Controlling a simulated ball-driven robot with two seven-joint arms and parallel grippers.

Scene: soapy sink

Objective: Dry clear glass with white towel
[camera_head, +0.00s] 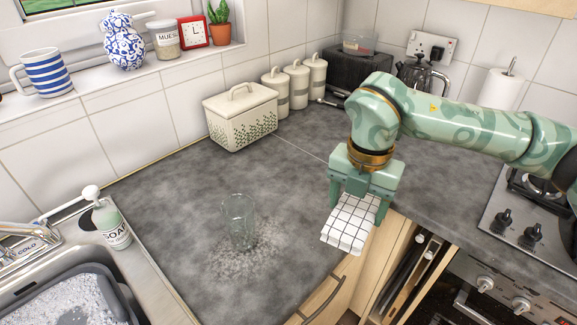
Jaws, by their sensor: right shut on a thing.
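The clear glass (239,220) stands upright on the grey worktop, with a pale speckled patch around its base. My right gripper (358,197) is to the right of the glass, over the worktop's front edge. It is shut on the white towel (349,224), which has a dark grid pattern and hangs below the fingers. The towel and the glass are apart. My left gripper is not in view.
A sink (75,297) with foam and a soap bottle (111,219) are at the lower left. A bread bin (241,116) and canisters (297,84) stand at the back. A hob (520,222) is at the right. The worktop around the glass is clear.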

